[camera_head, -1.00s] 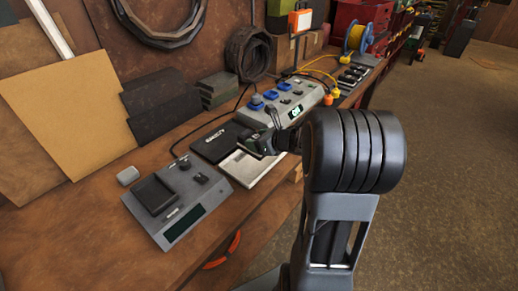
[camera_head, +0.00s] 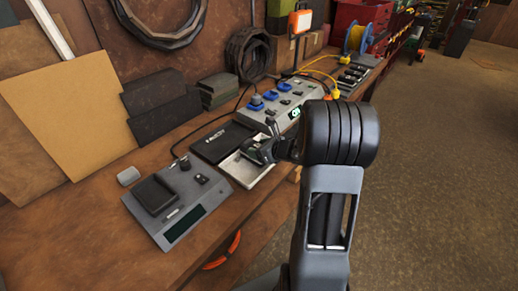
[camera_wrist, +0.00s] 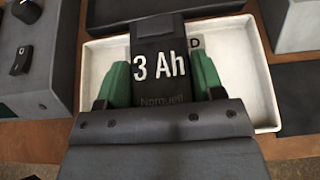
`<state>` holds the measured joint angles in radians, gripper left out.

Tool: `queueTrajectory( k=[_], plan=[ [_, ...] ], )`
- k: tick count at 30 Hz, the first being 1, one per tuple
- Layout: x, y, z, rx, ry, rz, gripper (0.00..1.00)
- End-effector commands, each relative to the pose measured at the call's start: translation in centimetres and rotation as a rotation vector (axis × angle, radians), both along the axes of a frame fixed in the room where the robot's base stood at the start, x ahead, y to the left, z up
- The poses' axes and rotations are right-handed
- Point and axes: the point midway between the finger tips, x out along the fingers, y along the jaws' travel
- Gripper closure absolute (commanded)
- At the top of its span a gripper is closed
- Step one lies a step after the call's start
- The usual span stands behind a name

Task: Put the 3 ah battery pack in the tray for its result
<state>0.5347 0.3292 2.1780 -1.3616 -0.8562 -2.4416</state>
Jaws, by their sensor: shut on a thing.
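My gripper (camera_wrist: 163,85) has green fingers on both sides of a dark battery pack (camera_wrist: 160,42) and is shut on it. The pack shows "3 Ah" in white in the wrist view. A white tray (camera_wrist: 258,65) lies behind and below the pack; a single letter "D" shows beside the pack, the rest of the label hidden. In the head view the gripper (camera_head: 262,151) is over the white tray (camera_head: 240,174), and the pack is mostly hidden there. I cannot tell whether the pack touches the tray floor.
A grey device with a dark socket and display (camera_head: 177,196) stands left of the tray. A dark tray (camera_head: 222,141) with white lettering adjoins the white one. A grey panel with blue plugs (camera_head: 283,103) stands beyond. Several dark packs (camera_head: 353,75) lie farther along the bench.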

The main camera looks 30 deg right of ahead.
Motion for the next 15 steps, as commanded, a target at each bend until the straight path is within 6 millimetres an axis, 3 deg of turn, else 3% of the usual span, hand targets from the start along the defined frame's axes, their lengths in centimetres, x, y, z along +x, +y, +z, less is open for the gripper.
queueTrajectory(
  k=[5,6,15],
  plan=[
    [0.04,-0.01,-0.35,-0.001,-0.003,0.000,0.83],
    [0.01,0.00,-0.42,-0.001,0.000,0.000,0.38],
    [0.00,0.01,-0.31,0.000,0.000,0.000,0.13]
  ],
)
